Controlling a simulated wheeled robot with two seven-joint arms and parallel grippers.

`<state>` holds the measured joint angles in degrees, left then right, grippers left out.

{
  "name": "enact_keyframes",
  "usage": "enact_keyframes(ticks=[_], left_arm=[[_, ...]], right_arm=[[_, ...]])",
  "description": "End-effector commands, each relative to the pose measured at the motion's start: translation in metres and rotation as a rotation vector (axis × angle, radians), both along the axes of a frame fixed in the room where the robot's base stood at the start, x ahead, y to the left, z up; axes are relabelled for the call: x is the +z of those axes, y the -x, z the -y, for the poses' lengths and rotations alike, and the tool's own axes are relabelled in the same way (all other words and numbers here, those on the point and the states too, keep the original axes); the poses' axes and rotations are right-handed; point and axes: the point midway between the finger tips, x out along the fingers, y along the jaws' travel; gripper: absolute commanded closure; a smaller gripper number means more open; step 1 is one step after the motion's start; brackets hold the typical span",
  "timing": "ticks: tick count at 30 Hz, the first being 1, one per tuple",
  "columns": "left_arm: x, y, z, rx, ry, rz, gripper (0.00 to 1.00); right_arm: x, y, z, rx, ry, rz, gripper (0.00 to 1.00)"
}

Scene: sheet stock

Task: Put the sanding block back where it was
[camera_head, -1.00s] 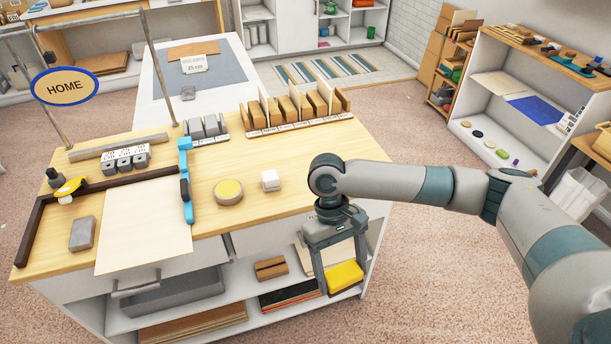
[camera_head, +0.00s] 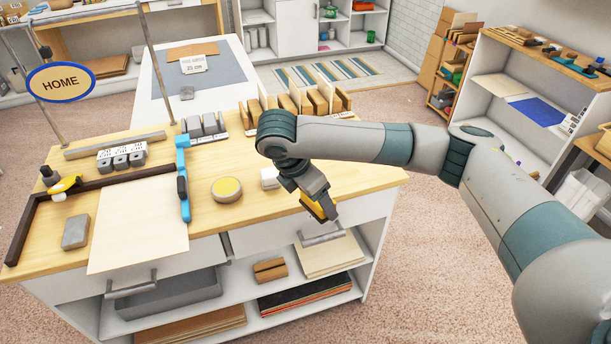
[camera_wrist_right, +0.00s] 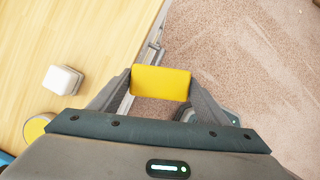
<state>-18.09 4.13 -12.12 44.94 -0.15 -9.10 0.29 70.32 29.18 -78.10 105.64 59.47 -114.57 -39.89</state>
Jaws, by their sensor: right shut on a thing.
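My right gripper (camera_head: 320,203) is shut on a yellow block (camera_head: 314,208), probably the sanding block. In the right wrist view the yellow block (camera_wrist_right: 161,83) sits between the two fingers, just off the bench edge, with carpet and a drawer handle below it. In the head view it is near the front right edge of the wooden bench (camera_head: 350,178), by the drawer front. A grey block (camera_head: 76,231) lies at the bench's left end; I cannot tell what it is. My left gripper is not in view.
A white block (camera_head: 269,178) and a round yellow-topped tin (camera_head: 226,189) stand on the bench beside my arm. A pale sheet (camera_head: 140,230) lies next to a blue tool (camera_head: 183,180). Upright dividers (camera_head: 300,100) stand behind. The drawer handle (camera_head: 322,236) sticks out below the gripper.

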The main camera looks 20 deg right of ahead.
Motion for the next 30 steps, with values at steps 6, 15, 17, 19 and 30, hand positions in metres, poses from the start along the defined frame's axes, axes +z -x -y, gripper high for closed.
enact_keyframes(ticks=[6,15,17,19,30], left_arm=[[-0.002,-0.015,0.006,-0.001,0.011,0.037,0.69],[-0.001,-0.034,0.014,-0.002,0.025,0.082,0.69],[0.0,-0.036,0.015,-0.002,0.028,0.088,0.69],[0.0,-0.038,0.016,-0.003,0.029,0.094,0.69],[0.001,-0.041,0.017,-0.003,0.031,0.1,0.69]], right_arm=[[0.018,-0.025,0.0,0.319,-0.002,0.0,0.51],[0.048,-0.055,0.001,0.717,0.002,0.001,0.51],[0.052,-0.059,0.001,0.769,0.001,0.002,0.51],[0.055,-0.062,0.001,0.816,0.003,0.0,0.51],[0.06,-0.066,0.001,0.87,0.005,-0.002,0.51]])
